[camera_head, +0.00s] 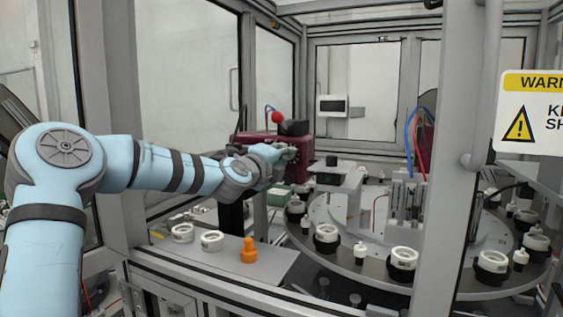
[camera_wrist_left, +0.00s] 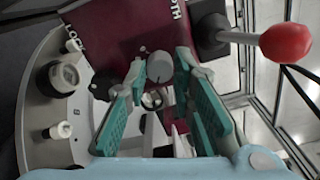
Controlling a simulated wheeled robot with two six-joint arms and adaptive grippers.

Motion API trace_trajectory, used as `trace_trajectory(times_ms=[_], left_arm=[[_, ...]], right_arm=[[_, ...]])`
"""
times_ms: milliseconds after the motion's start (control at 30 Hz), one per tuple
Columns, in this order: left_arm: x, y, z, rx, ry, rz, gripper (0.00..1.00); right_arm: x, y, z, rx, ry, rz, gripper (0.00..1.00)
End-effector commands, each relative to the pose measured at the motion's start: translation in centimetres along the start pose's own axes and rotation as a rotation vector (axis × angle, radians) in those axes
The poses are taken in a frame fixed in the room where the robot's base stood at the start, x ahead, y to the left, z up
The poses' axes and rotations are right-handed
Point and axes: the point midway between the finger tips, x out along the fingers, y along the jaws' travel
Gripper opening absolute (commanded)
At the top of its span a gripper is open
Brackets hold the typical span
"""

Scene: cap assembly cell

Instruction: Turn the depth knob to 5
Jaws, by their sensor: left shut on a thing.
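The depth knob is a round grey knob (camera_wrist_left: 159,66) on the face of a maroon box (camera_wrist_left: 112,32); it has a dark pointer line. My left gripper (camera_wrist_left: 160,72) reaches to the box with its teal fingers on both sides of the knob, shut on it. In the head view my left gripper (camera_head: 289,152) is at the front of the maroon box (camera_head: 307,146), and the knob is hidden there. The number 5 and the dial marks cannot be read. My right gripper is not in view.
A lever with a red ball (camera_wrist_left: 286,45) sticks out beside the box. A rotary table (camera_head: 345,262) with several white and black parts stands to the right. A grey shelf (camera_head: 215,265) holds white rings and an orange part (camera_head: 249,252). A frame post (camera_head: 449,170) stands in front.

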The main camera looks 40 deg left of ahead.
Motion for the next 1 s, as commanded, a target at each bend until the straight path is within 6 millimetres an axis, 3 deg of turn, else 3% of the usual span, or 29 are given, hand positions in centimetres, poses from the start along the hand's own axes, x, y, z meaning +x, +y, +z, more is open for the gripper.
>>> trace_trajectory(times_ms=[300, 333, 433, 767, 867, 1000], left_arm=[[0.0, -0.3, 0.2, 0.001, -0.005, -0.005, 0.0], [0.0, -0.3, 0.2, 0.001, -0.005, -0.005, 0.27], [0.0, -0.2, 0.2, 0.001, -0.004, -0.004, 0.43], [-0.3, -0.1, 0.1, -0.001, -0.002, -0.002, 0.43], [-1.6, -0.2, 0.2, -0.006, -0.002, -0.004, 0.43], [-5.4, -0.2, 0.1, -0.013, 0.0, -0.007, 0.43]], right_arm=[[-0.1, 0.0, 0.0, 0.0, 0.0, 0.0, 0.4], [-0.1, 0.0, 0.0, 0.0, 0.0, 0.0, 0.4], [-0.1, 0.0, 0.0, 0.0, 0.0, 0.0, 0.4], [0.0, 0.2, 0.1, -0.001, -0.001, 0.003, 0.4], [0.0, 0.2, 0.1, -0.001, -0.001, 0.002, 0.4], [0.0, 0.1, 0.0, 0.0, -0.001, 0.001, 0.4]])
